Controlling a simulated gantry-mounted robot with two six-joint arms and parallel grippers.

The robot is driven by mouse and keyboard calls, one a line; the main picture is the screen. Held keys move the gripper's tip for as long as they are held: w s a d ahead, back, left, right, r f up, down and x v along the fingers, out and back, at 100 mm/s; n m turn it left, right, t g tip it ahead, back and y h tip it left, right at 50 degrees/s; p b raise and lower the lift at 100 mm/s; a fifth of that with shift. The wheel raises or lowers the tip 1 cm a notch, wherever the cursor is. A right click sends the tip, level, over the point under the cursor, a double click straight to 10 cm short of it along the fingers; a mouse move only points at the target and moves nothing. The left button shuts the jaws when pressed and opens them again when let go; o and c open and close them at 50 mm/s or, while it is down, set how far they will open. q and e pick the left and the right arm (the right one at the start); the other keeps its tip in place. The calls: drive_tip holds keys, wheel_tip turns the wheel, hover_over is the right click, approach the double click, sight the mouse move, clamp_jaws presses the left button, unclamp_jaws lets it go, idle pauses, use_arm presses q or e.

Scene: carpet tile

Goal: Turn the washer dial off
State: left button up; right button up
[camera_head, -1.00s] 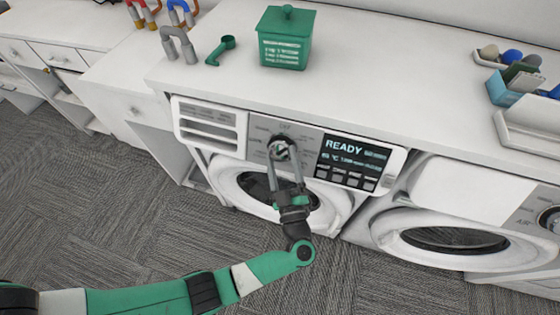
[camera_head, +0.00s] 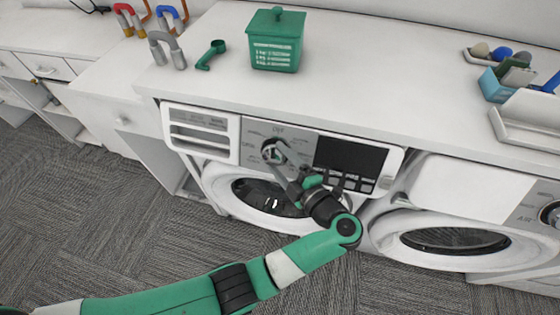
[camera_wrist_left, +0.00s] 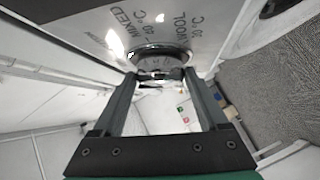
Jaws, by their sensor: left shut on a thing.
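The washer dial (camera_head: 268,146) is a round knob on the front panel of the left washer (camera_head: 250,150), below the "OFF" mark. My left gripper (camera_head: 276,153) is shut on the dial, its fingers coming in from the lower right. In the left wrist view the dial (camera_wrist_left: 162,54) sits between the tips of my left gripper (camera_wrist_left: 160,75), with markings such as "MIXED" and "WOOL" around it. The display (camera_head: 350,160) right of the dial is dark. The dial's pointer is hidden or too small to tell. My right gripper is not in view.
A second washer (camera_head: 455,240) stands to the right. Trays with small items (camera_head: 515,80) lie at the right. Grey carpet (camera_head: 130,225) is open in front.

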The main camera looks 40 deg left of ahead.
use_arm(q)
drive_tip(key=shift+r, duration=0.1)
idle(0.4)
drive_tip(key=o, duration=1.3)
drive_tip(key=shift+c, duration=0.2)
drive_tip(key=v, duration=1.1)
drive_tip(key=shift+d, duration=0.25)
